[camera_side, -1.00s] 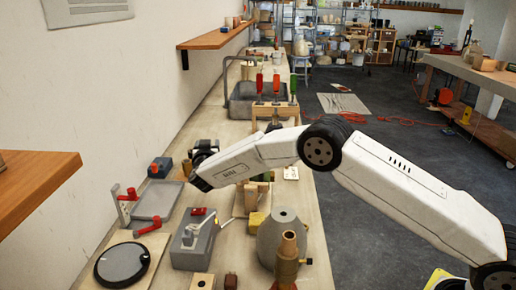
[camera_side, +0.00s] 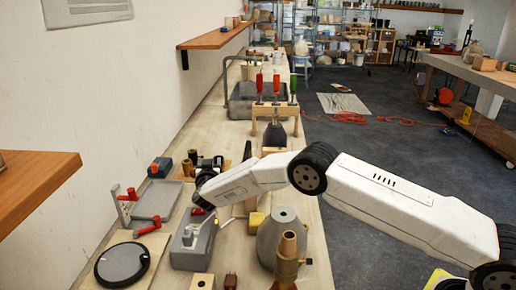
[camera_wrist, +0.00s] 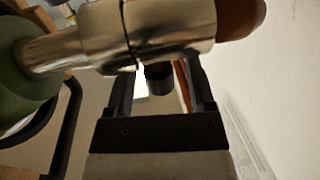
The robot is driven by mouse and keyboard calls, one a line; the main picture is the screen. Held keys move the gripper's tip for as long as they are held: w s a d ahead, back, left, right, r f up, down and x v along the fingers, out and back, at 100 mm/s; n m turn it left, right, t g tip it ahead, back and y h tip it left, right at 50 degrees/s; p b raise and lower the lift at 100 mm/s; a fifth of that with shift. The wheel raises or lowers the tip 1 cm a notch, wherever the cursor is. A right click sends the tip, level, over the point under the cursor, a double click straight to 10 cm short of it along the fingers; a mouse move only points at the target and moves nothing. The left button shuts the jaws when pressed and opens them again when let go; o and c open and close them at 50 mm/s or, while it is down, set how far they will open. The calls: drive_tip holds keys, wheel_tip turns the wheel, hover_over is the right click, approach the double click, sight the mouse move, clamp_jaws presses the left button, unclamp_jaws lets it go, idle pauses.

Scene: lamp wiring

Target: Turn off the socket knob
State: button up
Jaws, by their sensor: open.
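A shiny metal socket (camera_wrist: 165,28) with a brown end (camera_wrist: 238,18) lies across the top of the wrist view, close to the camera. A short dark cylinder, which looks like the socket knob (camera_wrist: 158,78), shows below it. My gripper (camera_wrist: 162,82) is open, with one dark finger on each side of the knob. Whether either finger touches the knob cannot be told. A green rounded body (camera_wrist: 20,85) is at the left end of the socket. In the side view the fingertips and their contact are hidden or too small to make out.
In the side view, a grey box with a white lever (camera_side: 192,240) stands below my arm's end. A grey cone (camera_side: 283,232) and a brass fitting (camera_side: 288,247) stand to its right. A round black disc (camera_side: 122,263) and a grey tray (camera_side: 158,200) lie to the left.

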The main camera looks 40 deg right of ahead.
drive_tip(key=shift+x, duration=0.9)
clamp_jaws()
